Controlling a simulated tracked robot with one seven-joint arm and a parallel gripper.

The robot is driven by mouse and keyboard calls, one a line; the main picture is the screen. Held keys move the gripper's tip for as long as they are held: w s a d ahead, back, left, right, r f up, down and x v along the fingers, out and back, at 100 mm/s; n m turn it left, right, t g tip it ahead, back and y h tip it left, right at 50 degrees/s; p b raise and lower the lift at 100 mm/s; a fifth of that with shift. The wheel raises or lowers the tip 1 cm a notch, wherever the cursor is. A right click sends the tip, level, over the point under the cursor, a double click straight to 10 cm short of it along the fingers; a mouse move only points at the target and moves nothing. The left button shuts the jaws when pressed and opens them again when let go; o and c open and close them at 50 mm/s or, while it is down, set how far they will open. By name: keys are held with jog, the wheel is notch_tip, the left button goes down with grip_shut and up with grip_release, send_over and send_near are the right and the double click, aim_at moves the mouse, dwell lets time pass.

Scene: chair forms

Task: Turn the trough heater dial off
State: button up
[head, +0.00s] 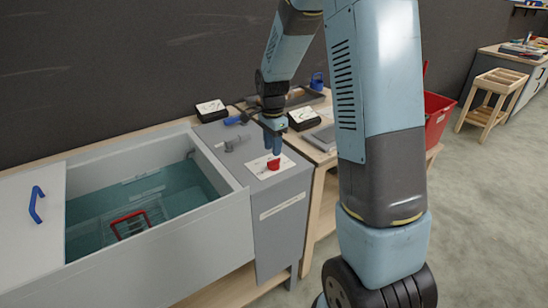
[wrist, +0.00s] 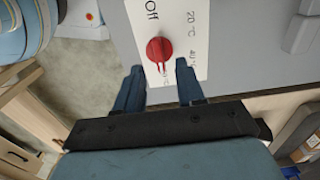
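The red dial (head: 273,163) sits on a white label plate (head: 257,168) on the grey control box (head: 283,193) at the trough's right end. In the wrist view, the dial (wrist: 159,49) has "Off" printed above it, and "20 °C" and a partly hidden mark to its right. Another mark below it is partly covered. I cannot tell for sure which mark it points at. My gripper (head: 272,141) hangs just above the dial, pointing down. In the wrist view, my gripper (wrist: 161,90) is open and empty, its fingertips at the near side of the dial, apart from it.
The trough (head: 140,265) holds water and a red-framed rack (head: 130,224). A white lid (head: 28,225) with a blue handle covers its left part. Grey fittings (head: 236,142) stand behind the dial. A wooden bench (head: 323,155) stands to the right, with a red bin (head: 437,118) beyond.

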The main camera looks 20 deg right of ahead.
aim_at(273, 160)
jog(key=shift+f, duration=2.5)
grip_shut()
jog(key=shift+r, duration=0.1)
